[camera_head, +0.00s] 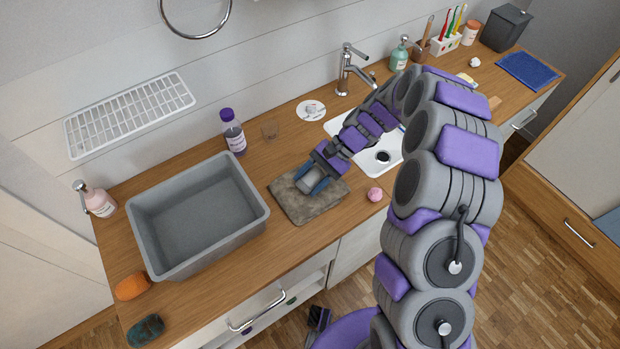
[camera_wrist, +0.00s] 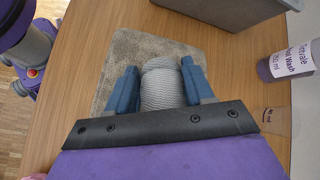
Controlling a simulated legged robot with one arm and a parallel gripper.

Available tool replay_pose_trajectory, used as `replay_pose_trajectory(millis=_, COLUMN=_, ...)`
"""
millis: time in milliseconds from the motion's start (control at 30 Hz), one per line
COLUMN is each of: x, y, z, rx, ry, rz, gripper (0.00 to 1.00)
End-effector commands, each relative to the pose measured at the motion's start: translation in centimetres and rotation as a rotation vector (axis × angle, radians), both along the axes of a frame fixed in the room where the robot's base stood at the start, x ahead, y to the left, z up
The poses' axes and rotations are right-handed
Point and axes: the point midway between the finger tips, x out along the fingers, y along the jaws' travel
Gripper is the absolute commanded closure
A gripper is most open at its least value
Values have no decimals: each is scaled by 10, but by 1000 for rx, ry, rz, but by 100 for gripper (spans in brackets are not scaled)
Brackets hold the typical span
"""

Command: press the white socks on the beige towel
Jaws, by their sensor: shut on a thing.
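The towel (camera_head: 300,210) lies flat on the wooden counter, between the grey basin and the sink. It looks brownish-beige and also shows in the wrist view (camera_wrist: 120,62). The white socks (camera_wrist: 162,84) are a rolled, ribbed light bundle over the towel. My gripper (camera_wrist: 160,85) is shut on the socks, with one blue finger on each side of the bundle. In the head view my gripper (camera_head: 313,182) points down over the middle of the towel. The socks are partly hidden there by the fingers. I cannot tell how firmly the socks touch the towel.
A grey basin (camera_head: 143,225) stands left of the towel. A purple-capped bottle (camera_head: 233,135) and a clear glass (camera_head: 270,130) stand behind it. A white sink (camera_head: 390,149) lies to the right, and a pink ball (camera_head: 375,194) sits near the front edge.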

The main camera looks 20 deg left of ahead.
Motion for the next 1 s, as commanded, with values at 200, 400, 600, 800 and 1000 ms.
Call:
replay_pose_trajectory(millis=200, x=0, y=0, z=-1, rx=-2, ry=1, rz=1, gripper=78)
replay_pose_trajectory(millis=400, x=0, y=0, z=-1, rx=-2, ry=1, rz=1, gripper=78)
replay_pose_trajectory(millis=600, x=0, y=0, z=7, rx=-1, ry=-1, rz=0, gripper=78)
replay_pose_trajectory(millis=800, x=-1, y=-1, z=23, rx=0, ry=-1, rz=0, gripper=78)
replay_pose_trajectory(millis=1000, x=-1, y=-1, z=37, rx=0, ry=-1, rz=0, gripper=78)
